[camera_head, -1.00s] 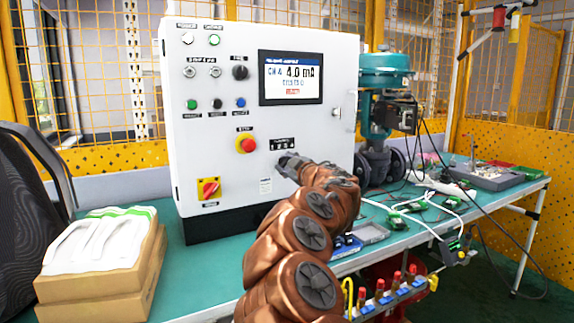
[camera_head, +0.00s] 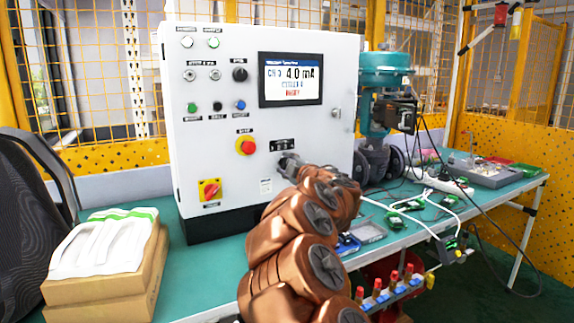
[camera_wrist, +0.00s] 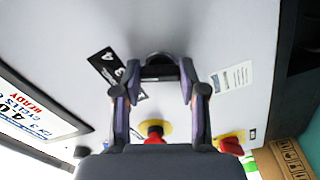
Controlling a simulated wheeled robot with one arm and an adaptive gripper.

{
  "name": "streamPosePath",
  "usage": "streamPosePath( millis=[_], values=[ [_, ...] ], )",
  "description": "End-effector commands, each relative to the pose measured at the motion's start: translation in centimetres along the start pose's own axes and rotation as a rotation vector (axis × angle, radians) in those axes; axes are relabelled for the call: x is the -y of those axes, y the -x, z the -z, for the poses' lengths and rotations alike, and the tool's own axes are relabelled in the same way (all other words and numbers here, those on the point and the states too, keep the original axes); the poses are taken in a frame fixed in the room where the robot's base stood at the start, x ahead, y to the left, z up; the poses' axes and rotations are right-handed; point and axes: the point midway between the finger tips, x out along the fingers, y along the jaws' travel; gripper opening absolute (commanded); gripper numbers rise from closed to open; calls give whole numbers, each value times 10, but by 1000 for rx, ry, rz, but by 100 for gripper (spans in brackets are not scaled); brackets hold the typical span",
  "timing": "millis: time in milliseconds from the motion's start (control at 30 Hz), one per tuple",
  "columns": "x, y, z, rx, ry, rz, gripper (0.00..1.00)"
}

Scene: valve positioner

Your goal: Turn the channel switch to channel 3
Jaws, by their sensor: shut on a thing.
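The channel switch (camera_wrist: 158,60) is a dark knob on the white control cabinet (camera_head: 225,165), below a black number label (camera_head: 282,145). In the wrist view the label (camera_wrist: 104,63) lies left of the knob, and a 4 can be read on it. My gripper (camera_wrist: 160,82) is shut on the knob, one finger on each side. In the head view my gripper (camera_head: 288,162) and arm hide most of the switch, so its pointer cannot be read. The display (camera_head: 291,79) appears to read CH 3 and 4.0 mA; it shows partly in the wrist view (camera_wrist: 35,105).
A red emergency button (camera_head: 246,145) sits left of the switch, and a red-yellow rotary switch (camera_head: 209,190) lower left. A teal valve actuator (camera_head: 384,75) stands right of the cabinet. Boxes (camera_head: 105,275) stand at the front left of the green table.

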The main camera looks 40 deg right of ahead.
Motion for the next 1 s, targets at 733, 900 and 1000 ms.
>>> streamPosePath(
  millis=[733, 900, 1000],
  values=[
    [1, 0, 1, -3, 149, 2, 7],
    [1, 0, 1, -3, 149, 2, 49],
    [1, 0, 0, -2, 149, 1, 59]
  ],
)
